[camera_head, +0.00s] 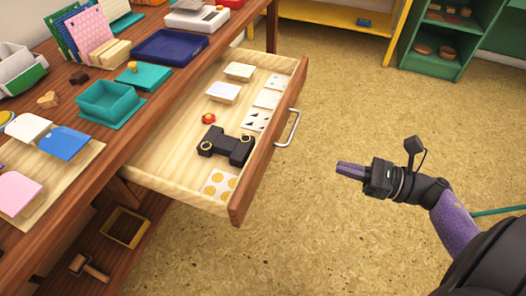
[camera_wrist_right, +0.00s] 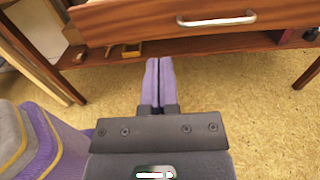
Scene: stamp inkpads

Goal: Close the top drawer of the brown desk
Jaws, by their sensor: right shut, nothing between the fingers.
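The top drawer (camera_head: 237,200) of the brown desk (camera_head: 90,210) is pulled out far in the head view, with its contents in sight. A pale metal handle (camera_head: 291,128) is on its front face. In the right wrist view the drawer front (camera_wrist_right: 130,18) and the handle (camera_wrist_right: 216,19) show ahead of the fingers. My right gripper (camera_head: 342,168) is shut and empty, to the right of the drawer front and apart from it. Its purple fingers (camera_wrist_right: 159,82) lie together in the wrist view. My left gripper is not in view.
Inside the drawer are a black stamp-like object (camera_head: 227,146), cards (camera_head: 220,186) and small boxes (camera_head: 223,93). The desk top holds a teal box (camera_head: 108,102) and a blue tray (camera_head: 170,46). A green shelf (camera_head: 432,60) stands at the back. The floor right of the drawer is clear.

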